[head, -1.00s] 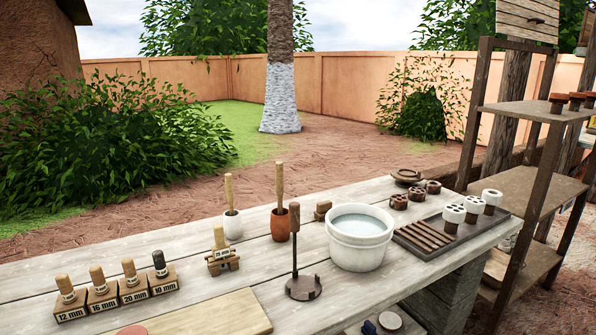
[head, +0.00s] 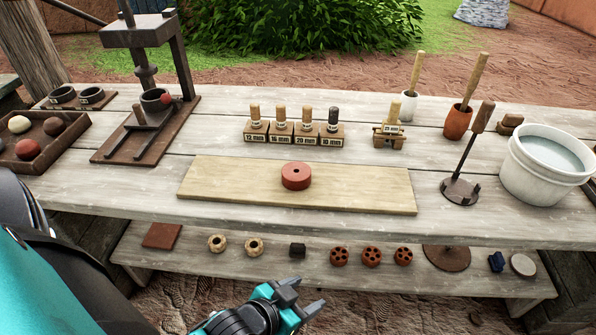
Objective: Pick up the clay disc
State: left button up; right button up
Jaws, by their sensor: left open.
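A red clay disc (head: 296,177) with a small hole in its top lies flat on a pale wooden board (head: 220,188) on the bench. My left gripper (head: 304,294) is at the bottom middle of the head view, in front of the bench and below the disc in the picture. It is open, with nothing between its fingers, and is well apart from the disc. My right gripper is not in view.
Several labelled wooden stamps (head: 281,132) stand behind the board. A press (head: 150,85) and a tray of balls (head: 38,142) are to the left. A stand (head: 460,190) and a white bucket (head: 545,170) are to the right. Small parts lie on the lower shelf (head: 190,258).

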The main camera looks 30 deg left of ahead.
aim_at(296, 176)
jog(key=l+u, duration=0.1)
jog(key=u, duration=0.55)
